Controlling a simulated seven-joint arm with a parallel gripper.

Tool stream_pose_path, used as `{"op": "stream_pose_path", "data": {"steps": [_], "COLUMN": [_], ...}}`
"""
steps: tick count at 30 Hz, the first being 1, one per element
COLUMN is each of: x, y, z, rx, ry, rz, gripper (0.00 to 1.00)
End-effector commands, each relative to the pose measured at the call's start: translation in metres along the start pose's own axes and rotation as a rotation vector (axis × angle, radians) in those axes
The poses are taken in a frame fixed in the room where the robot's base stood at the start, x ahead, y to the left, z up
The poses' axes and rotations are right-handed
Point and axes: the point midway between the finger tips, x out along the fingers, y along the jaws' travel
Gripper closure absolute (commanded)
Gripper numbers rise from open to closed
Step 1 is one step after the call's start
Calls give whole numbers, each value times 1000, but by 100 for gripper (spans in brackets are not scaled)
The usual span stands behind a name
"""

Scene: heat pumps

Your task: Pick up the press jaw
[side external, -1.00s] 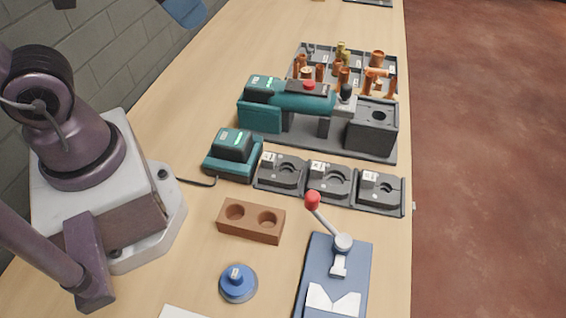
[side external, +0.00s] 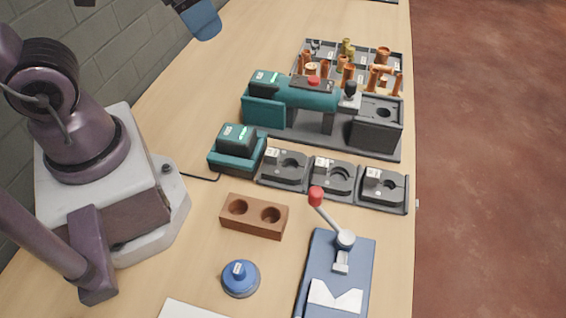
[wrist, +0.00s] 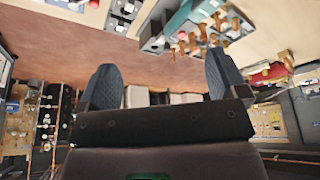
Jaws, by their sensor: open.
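Three dark grey press jaws sit in a row of black holders in the side external view: the left jaw (side external: 289,164), the middle jaw (side external: 336,178) and the right jaw (side external: 384,188). Each holder carries a small pale label. The frames do not show which jaw the task means. My gripper (wrist: 162,82) is open in the wrist view, with two blue-grey fingers spread wide and nothing between them. It is well away from the jaws. The holders appear small at the top left of the wrist view.
A teal press tool (side external: 300,95) lies behind the jaws, next to a charger (side external: 237,150). A tray (side external: 309,44) of copper fittings stands at the back. In front are a brown two-hole block (side external: 254,216), a blue knob (side external: 240,279) and a red-handled lever device (side external: 343,240).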

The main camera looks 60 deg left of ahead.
Motion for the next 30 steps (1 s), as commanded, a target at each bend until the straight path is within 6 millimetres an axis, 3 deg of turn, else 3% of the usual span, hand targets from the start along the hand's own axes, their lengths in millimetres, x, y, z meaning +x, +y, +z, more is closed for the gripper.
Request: {"op": "stream_pose_path", "data": {"steps": [8,15,19,24,30], "x": [80,158,193,202,213], "y": [24,43,47,49,49], "z": [-14,-18,-20,-39,-36], "rx": [-82,-343,-525,-746,-825], "ry": [-284,-421,-430,-355,-344], "rz": [11,-76,-135,-148,-158], "gripper": [8,8,8,8,8]}}
